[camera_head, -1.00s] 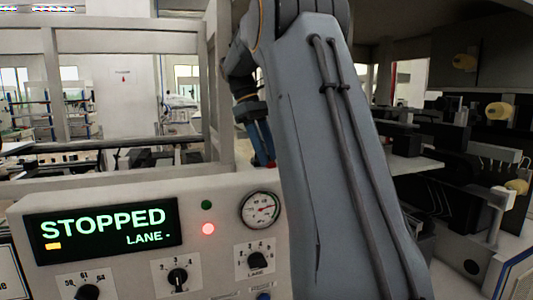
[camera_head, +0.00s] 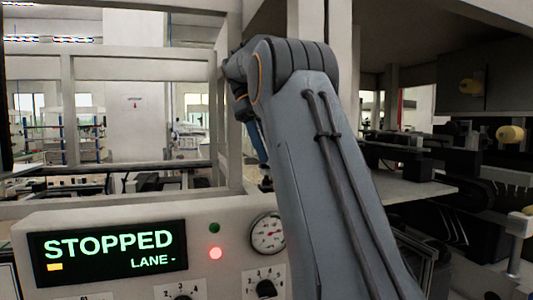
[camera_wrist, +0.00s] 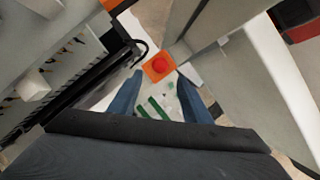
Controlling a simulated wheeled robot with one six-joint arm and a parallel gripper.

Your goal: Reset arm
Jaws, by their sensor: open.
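My gripper shows in the wrist view (camera_wrist: 162,98) as two blue fingers spread apart, with nothing between them. Beyond the fingertips is an orange plate with a red round button (camera_wrist: 158,65). In the head view my grey arm rises in front of the control panel and bends at the top. Part of the blue gripper (camera_head: 257,145) shows behind it, pointing down, and its fingertips are mostly hidden there.
The control panel's display (camera_head: 105,253) reads "STOPPED" and "LANE -". A red lamp (camera_head: 215,253) is lit near a dial gauge (camera_head: 267,233). Pale frame posts (camera_head: 235,120) stand close to my arm. Dark machinery (camera_head: 420,150) is on the right.

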